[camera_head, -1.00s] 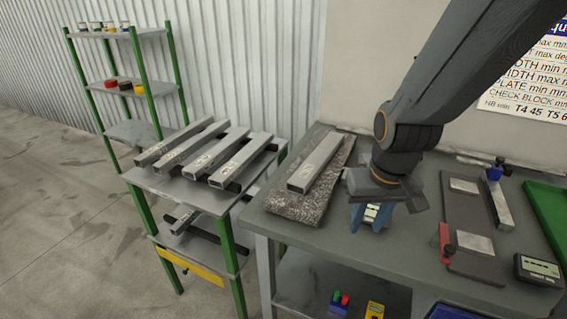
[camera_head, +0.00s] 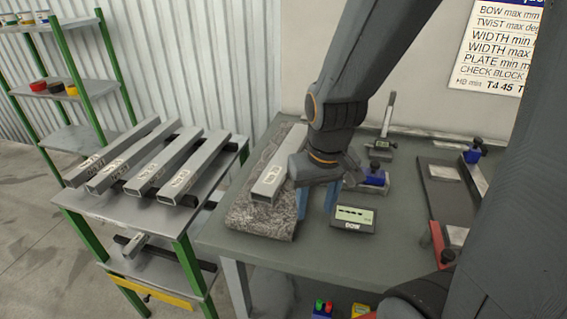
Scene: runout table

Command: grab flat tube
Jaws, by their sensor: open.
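A grey rectangular flat tube (camera_head: 281,168) lies on a dark speckled stone plate (camera_head: 262,222) on the table. More grey tubes, several of them, lie side by side on the rack to the left, such as one tube (camera_head: 163,165) with a label. My gripper (camera_head: 318,202) points down just right of the tube on the stone plate, its blue fingers near the table. The gripper is open and holds nothing that I can see. The wrist hides part of the tube's right side and the far finger.
A small display (camera_head: 353,218) marked BOW stands right of my gripper. Behind it is a blue-knobbed block (camera_head: 373,178) and an upright gauge (camera_head: 387,120). A dark plate fixture (camera_head: 448,190) lies further right. Bare table (camera_head: 300,255) shows in front.

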